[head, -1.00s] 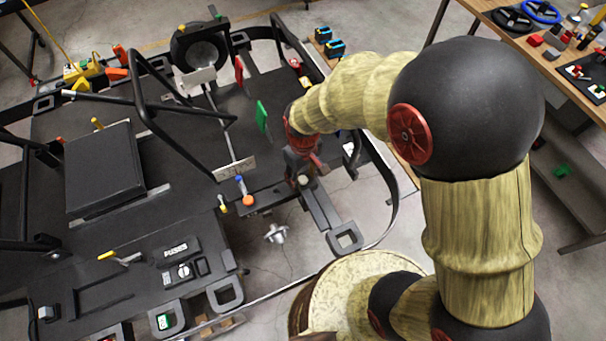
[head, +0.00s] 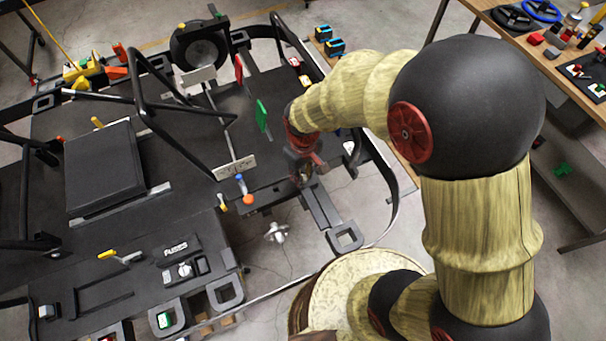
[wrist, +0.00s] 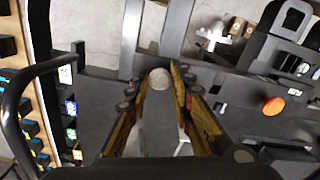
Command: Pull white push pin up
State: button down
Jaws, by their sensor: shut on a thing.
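The white push pin (wrist: 160,77) shows in the wrist view as a round pale top between the two fingertips. My gripper (wrist: 162,86) is shut on it, with a yellow-and-dark finger on each side. The lower part of the pin is hidden by the fingers. In the head view my gripper (head: 304,168) points down at the near right side of the kart stand, above a dark beam, and the pin cannot be made out clearly there.
An orange knob (wrist: 273,105) stands to the right in the wrist view. In the head view a green flag-like plate (head: 262,114) stands left of my arm. A curved black bumper tube (head: 392,205) runs to the right. A workbench (head: 548,65) stands at upper right.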

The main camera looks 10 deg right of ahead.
jog(key=shift+r+p, duration=0.35)
jog(key=shift+r, duration=0.2)
jog(key=c, duration=1.6)
grip_release()
jog(key=shift+o, duration=0.6)
jog(key=shift+r, duration=0.1)
notch_tip(320, 180, up, 12)
jog(key=s+d+f+m+t+b, duration=0.2)
jog(key=s+d+b, duration=0.4)
jog(key=b, duration=0.4)
jog(key=s+d+f+m+t+b, duration=0.3)
jog(key=s+d+b, duration=0.3)
jog(key=b, duration=0.5)
jog(key=shift+f+m+t+b, duration=0.2)
jog(key=shift+m+t+b, duration=0.1)
jog(key=shift+m, duration=0.3)
